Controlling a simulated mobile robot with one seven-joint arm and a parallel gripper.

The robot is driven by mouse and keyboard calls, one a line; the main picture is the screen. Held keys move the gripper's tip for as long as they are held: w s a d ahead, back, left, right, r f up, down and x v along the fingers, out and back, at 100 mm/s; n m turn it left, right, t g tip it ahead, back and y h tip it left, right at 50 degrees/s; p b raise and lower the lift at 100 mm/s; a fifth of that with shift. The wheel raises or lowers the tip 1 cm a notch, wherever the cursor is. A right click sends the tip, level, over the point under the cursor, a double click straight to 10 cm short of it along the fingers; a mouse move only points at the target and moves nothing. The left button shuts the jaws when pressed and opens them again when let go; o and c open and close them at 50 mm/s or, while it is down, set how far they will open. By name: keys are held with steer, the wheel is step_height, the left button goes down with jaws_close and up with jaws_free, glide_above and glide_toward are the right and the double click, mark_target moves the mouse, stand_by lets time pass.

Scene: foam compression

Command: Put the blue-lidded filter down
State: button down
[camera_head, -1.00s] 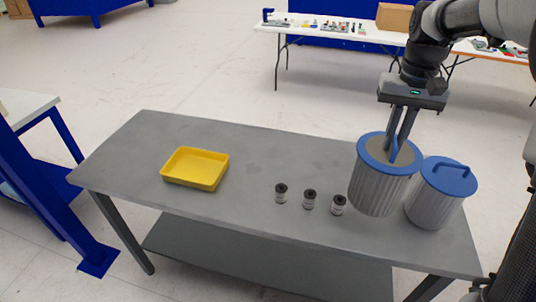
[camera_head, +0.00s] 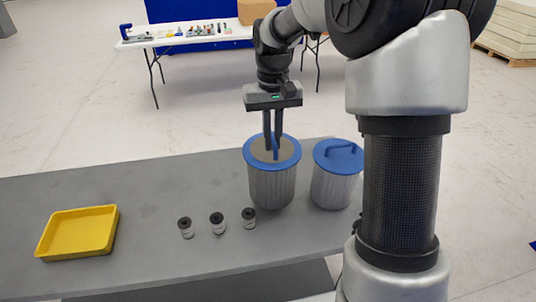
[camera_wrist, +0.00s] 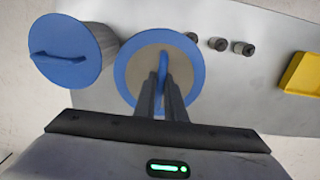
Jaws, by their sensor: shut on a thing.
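A ribbed grey filter (camera_head: 272,188) with a blue-rimmed lid and a grey-brown centre stands upright at the right part of the grey table. My gripper (camera_head: 272,147) comes down from above and is shut on the blue handle of its lid. The wrist view shows my gripper (camera_wrist: 162,95) on that handle, with the blue rim (camera_wrist: 123,79) around it. I cannot tell whether the filter's bottom touches the table. A second ribbed filter (camera_head: 333,188) with a solid blue lid stands just to its right, partly behind my arm. It also shows in the wrist view (camera_wrist: 85,65).
Three small dark-capped jars (camera_head: 218,224) stand left of the held filter. A yellow tray (camera_head: 78,232) lies farther left on the grey table (camera_head: 150,190). The table between tray and jars is clear. A white table (camera_head: 170,39) with small items stands behind.

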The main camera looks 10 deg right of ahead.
mark_target(272, 151)
steer(key=shift+f, duration=2.45)
steer(key=c, duration=2.3)
jaws_free()
steer(key=shift+f, duration=0.2)
steer(key=o, duration=0.5)
steer(key=shift+r, duration=0.15)
